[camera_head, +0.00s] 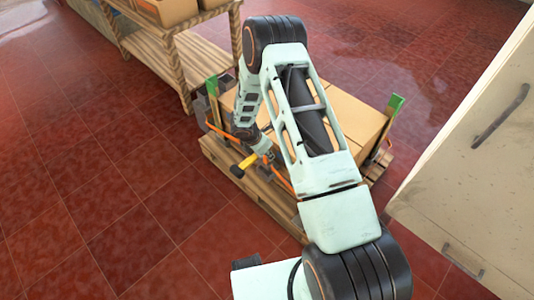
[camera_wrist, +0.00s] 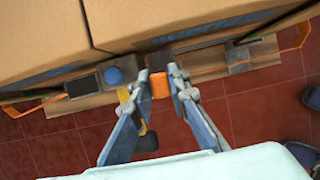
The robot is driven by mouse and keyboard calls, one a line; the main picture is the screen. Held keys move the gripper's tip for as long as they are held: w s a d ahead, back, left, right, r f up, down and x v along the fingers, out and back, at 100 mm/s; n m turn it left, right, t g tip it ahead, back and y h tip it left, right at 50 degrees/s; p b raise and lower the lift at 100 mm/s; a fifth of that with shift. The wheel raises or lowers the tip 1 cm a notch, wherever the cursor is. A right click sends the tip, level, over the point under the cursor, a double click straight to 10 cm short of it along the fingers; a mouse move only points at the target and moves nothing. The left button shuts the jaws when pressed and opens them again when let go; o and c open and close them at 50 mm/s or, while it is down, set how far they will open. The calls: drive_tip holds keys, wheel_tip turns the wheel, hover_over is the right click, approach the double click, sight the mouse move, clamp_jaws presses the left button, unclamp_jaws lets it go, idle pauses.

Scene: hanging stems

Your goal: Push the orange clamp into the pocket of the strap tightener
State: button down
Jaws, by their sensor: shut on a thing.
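The orange clamp (camera_wrist: 159,86) is a small block between my fingertips in the wrist view. My gripper (camera_wrist: 158,80) is shut on it, with one finger on each side. A grey metal part, likely the strap tightener (camera_wrist: 157,61), sits directly beyond the clamp against the pallet's side. A yellow lever with a black end (camera_wrist: 127,101) is left of the clamp, partly behind my left finger; the lever (camera_head: 248,161) also shows in the head view. I cannot make out the pocket or whether the clamp is in it. My arm covers most of this spot in the head view.
Cardboard boxes (camera_wrist: 180,18) stand on a wooden pallet (camera_head: 222,157) just beyond my gripper. A blue knob (camera_wrist: 114,75) is close to my left finger. An orange strap (camera_wrist: 293,41) runs at the right. A wooden rack (camera_head: 165,45) stands behind; red tiled floor is free at left.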

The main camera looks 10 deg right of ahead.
sight(267, 162)
drive_tip(key=shift+f+b, duration=2)
drive_tip(key=shift+f, duration=0.4)
drive_tip(key=shift+f+b, duration=0.3)
drive_tip(key=c, duration=1.8)
unclamp_jaws()
drive_tip(key=shift+o, duration=0.2)
drive_tip(key=v, duration=1.2)
